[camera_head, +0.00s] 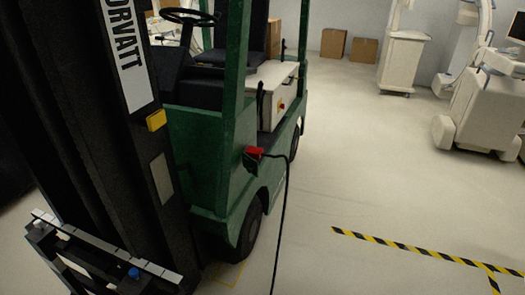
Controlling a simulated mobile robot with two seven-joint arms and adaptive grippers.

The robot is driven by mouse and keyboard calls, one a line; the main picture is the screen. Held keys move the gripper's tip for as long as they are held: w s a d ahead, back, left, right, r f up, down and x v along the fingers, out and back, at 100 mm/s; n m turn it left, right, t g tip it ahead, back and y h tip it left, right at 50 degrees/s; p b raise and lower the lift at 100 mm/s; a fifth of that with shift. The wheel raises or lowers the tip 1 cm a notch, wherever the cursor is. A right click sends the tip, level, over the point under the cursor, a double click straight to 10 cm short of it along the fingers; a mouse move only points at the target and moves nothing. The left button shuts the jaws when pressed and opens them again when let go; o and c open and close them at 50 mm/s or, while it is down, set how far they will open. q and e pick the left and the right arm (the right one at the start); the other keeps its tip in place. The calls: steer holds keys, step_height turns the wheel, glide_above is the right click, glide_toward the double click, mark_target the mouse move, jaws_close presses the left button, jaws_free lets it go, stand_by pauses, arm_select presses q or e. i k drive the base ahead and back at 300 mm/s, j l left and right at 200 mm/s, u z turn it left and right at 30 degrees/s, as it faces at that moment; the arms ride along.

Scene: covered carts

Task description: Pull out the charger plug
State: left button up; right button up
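The red charger plug (253,152) sits at the side of the green forklift (194,150), low on its body behind the front post. A black cable (283,205) runs from the plug to the right and then down across the floor to the bottom edge. The socket behind the plug is hidden or too small to make out; the plug appears seated against the truck's side. Neither of my grippers shows in this view.
The forklift's dark mast (120,130) and its carriage (105,248) fill the left. Open floor (370,170) lies to the right, with black-and-yellow tape (415,249). White machines (480,108) and cardboard boxes (334,42) stand at the back.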

mark_target(254, 153)
steer(key=i+l+z, duration=0.45)
steer(key=i+z, duration=0.2)
steer(key=i, duration=0.3)
steer(key=i+l+z, duration=0.1)
steer(key=i+z, duration=0.25)
steer(key=i, duration=0.15)
steer(key=i+l+u, duration=0.1)
steer(key=i+u, duration=0.3)
steer(key=i+l+u, duration=0.4)
steer(key=i, duration=0.2)
steer(key=i+l+u, duration=0.65)
steer(key=u, duration=0.15)
steer(key=i+l+u, duration=0.15)
steer(key=l+u, duration=0.15)
steer(key=u, duration=0.15)
steer(key=i+l+u, duration=0.15)
steer(key=l+u, duration=0.25)
steer(key=i+l+u, duration=0.1)
steer(key=l+u, duration=0.3)
